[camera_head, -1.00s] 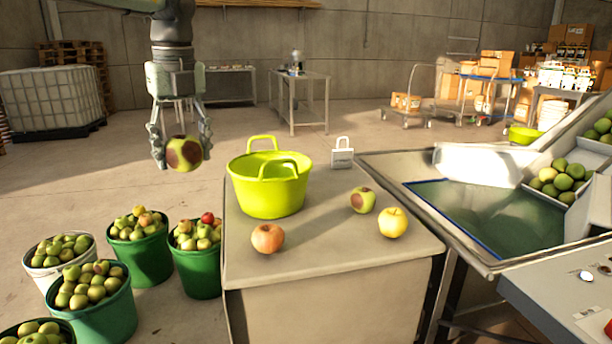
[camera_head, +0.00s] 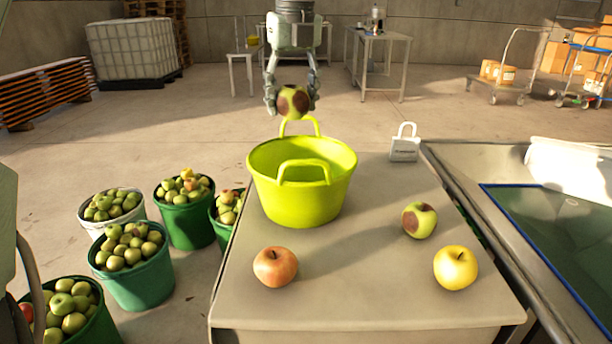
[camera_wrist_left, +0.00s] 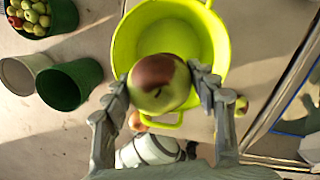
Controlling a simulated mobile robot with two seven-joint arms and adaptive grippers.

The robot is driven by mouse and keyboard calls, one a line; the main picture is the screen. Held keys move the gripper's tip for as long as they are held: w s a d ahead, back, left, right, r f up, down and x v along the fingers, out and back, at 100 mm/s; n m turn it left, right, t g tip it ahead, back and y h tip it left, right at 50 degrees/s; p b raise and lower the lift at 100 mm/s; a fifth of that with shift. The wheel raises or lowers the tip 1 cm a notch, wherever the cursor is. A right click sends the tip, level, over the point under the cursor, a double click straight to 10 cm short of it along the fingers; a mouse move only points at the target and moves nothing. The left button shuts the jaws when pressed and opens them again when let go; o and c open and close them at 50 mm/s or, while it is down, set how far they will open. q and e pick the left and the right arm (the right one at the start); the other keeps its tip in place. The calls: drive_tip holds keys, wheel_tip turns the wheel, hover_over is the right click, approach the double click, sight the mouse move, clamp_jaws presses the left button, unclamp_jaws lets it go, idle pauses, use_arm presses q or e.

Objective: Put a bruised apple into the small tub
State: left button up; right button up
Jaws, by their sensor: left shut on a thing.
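My left gripper (camera_head: 291,98) is shut on a green apple with a dark brown bruise (camera_head: 293,102). In the head view it hangs at the far rim of the small yellow-green tub (camera_head: 302,190), above the far handle. In the left wrist view the held apple (camera_wrist_left: 158,84) shows between both fingers, in front of the tub's open mouth (camera_wrist_left: 170,30). The tub looks empty and stands on the table. A second bruised apple (camera_head: 419,220) lies on the table to the right of the tub. My right gripper is not in view.
On the table (camera_head: 350,300) also lie a reddish apple (camera_head: 275,267) and a yellow apple (camera_head: 455,268), near the front. A white padlock-shaped weight (camera_head: 404,146) stands behind. Buckets of apples (camera_head: 131,265) stand on the floor left; a metal basin (camera_head: 560,230) is right.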

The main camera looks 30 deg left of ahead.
use_arm(q)
drive_tip(key=shift+s+f, duration=0.1)
drive_tip(key=shift+f, duration=2.4)
drive_tip(key=o, duration=1.3)
drive_tip(key=shift+o, duration=0.2)
drive_tip(key=r, duration=0.4)
drive_tip(key=d+r, duration=0.1)
drive_tip(key=r, duration=0.7)
drive_tip(key=shift+s+d, duration=0.15)
drive_tip(key=shift+s, duration=0.25)
drive_tip(key=shift+f, duration=0.1)
